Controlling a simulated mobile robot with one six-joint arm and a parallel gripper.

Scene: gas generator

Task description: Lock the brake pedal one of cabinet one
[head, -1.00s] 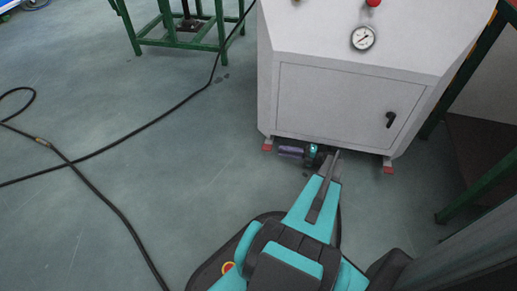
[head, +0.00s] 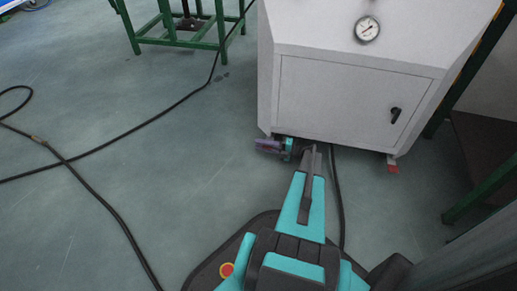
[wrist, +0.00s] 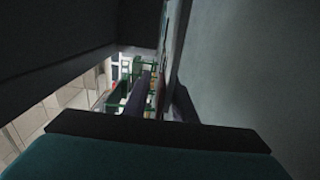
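Cabinet one (head: 345,100) is a pale grey box standing on the floor, with a door, black handle and round gauge. A red pedal (head: 393,169) shows at its right front foot. The red pedal at the left front foot is hidden in the head view. My gripper (head: 268,145), purplish, is low at that left front corner, pointing left, at the lower edge. In the wrist view, the two dark fingers of my gripper (wrist: 160,97) stand apart. A small dim reddish patch shows between them; I cannot tell whether it is the pedal. Contact cannot be seen.
A black hose (head: 95,205) loops over open floor at left. A green frame stand (head: 180,40) is at the back. Another green frame (head: 480,190) stands right of the cabinet. A dark cable (head: 338,195) lies beside my arm.

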